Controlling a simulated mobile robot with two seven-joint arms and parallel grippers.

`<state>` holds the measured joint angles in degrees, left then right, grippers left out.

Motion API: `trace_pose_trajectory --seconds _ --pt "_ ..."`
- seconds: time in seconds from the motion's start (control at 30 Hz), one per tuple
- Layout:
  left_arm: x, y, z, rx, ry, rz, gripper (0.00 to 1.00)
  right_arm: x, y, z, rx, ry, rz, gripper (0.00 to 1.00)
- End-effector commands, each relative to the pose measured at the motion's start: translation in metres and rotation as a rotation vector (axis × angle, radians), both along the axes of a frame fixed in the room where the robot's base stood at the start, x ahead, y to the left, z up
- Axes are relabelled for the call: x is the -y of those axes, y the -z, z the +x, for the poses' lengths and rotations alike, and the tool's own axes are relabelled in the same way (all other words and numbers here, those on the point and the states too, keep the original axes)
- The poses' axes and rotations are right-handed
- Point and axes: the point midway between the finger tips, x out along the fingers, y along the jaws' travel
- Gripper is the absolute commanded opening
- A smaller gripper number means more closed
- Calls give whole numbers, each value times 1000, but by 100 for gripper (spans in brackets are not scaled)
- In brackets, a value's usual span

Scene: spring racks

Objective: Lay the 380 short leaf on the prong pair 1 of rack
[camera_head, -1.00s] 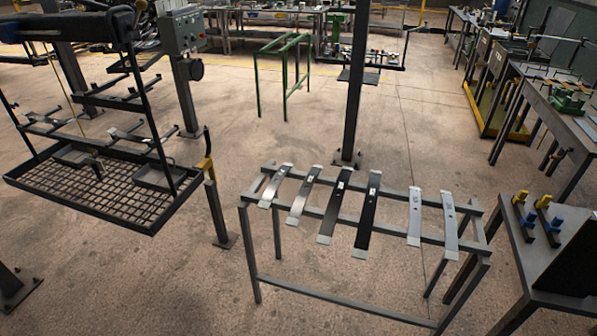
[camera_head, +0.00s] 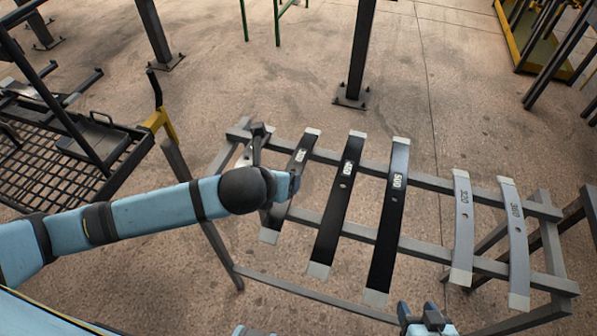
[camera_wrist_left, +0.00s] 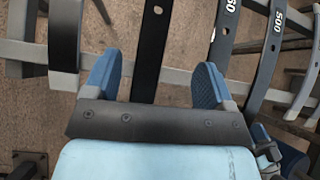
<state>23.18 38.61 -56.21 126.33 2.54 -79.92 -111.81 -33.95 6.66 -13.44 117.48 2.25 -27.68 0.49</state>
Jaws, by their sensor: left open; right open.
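Several leaves lie side by side across a grey stand. The rightmost grey leaf (camera_head: 516,240) has a label that looks like 380, though small. The leaf beside it (camera_head: 463,225) seems to read 320. A dark leaf (camera_head: 272,222) further left has a label I cannot read surely, and my left arm covers its middle. My left gripper (camera_wrist_left: 158,65) is open above the stand, with a dark leaf (camera_wrist_left: 152,45) showing between its fingers. My right gripper (camera_head: 425,320) is open and empty at the bottom edge. The black rack (camera_head: 85,125) stands at the left; its prong numbers cannot be read.
The stand's grey rails (camera_head: 440,180) carry the leaves, including a dark one marked 500 (camera_head: 388,225). A dark post (camera_head: 358,50) rises behind the stand. A yellow bracket (camera_head: 160,122) is between rack and stand. The floor behind the stand is mostly clear.

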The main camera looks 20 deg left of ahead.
Motion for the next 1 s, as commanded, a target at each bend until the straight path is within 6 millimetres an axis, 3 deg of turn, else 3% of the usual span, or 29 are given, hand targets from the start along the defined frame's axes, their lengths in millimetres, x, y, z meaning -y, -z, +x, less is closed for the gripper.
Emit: trace_pose_trajectory --seconds 0.17,0.5,0.77,1.0 --pt "-8 7 9 8 46 98 78 -2 8 -6 -9 1 5 55" --pt "-5 52 53 8 46 97 78 0 14 -9 -4 -6 -4 55" --pt "-3 66 66 9 46 94 78 2 15 -5 6 -12 -12 55" --pt "4 93 89 7 45 94 78 1 19 -4 14 -13 -13 55"
